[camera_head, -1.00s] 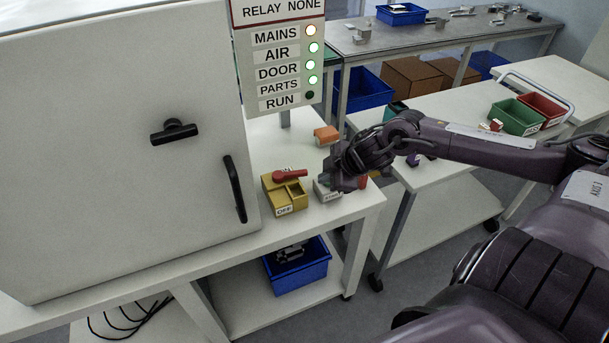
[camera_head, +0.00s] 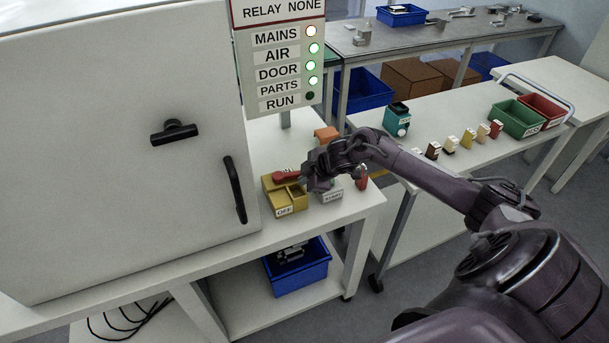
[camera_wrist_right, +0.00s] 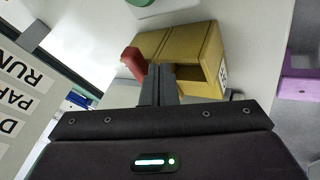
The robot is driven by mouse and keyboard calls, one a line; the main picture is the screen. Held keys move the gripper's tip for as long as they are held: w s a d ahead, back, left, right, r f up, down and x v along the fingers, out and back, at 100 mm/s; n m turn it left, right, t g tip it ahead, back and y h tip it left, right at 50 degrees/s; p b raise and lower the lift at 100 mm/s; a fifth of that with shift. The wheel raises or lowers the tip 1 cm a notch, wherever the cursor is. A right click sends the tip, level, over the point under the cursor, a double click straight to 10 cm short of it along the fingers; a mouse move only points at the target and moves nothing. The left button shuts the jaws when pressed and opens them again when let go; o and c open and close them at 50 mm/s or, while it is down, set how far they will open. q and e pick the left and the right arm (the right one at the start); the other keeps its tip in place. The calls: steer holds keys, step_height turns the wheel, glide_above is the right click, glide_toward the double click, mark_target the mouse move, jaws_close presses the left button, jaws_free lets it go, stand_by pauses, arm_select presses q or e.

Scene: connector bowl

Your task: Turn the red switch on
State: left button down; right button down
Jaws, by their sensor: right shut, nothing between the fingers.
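The red switch (camera_head: 286,176) is a red lever on top of a yellow box (camera_head: 285,210) with an OFF label on its front face. The box stands on the white bench beside the large cabinet. My right gripper (camera_head: 309,184) is shut and empty, at the right end of the lever in the head view. In the right wrist view the shut fingertips (camera_wrist_right: 158,70) are close beside the red lever (camera_wrist_right: 133,62), over the edge of the yellow box (camera_wrist_right: 195,42). I cannot tell whether they touch the lever. My left gripper is not in view.
A white START box (camera_head: 329,195) stands just right of the yellow box, with a red object (camera_head: 362,178) beyond it. An orange block (camera_head: 326,134) lies behind. The sign panel (camera_head: 280,60) hangs above; its RUN lamp is dark. The cabinet (camera_head: 110,150) stands close on the left.

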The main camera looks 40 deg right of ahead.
steer(key=shift+w+d, duration=0.1)
steer(key=shift+w, duration=0.25)
steer(key=shift+w+d+f+n+y+b, duration=0.1)
steer(key=shift+w+d+n+y+b, duration=0.3)
steer(key=shift+b, duration=0.4)
steer(key=shift+d+r+n, duration=0.1)
steer(key=shift+r+n, duration=0.1)
steer(key=shift+n, duration=0.1)
steer(key=shift+w+d+r, duration=0.1)
steer(key=shift+w, duration=0.05)
steer(key=shift+w+d+f, duration=0.15)
steer(key=shift+d+f, duration=0.05)
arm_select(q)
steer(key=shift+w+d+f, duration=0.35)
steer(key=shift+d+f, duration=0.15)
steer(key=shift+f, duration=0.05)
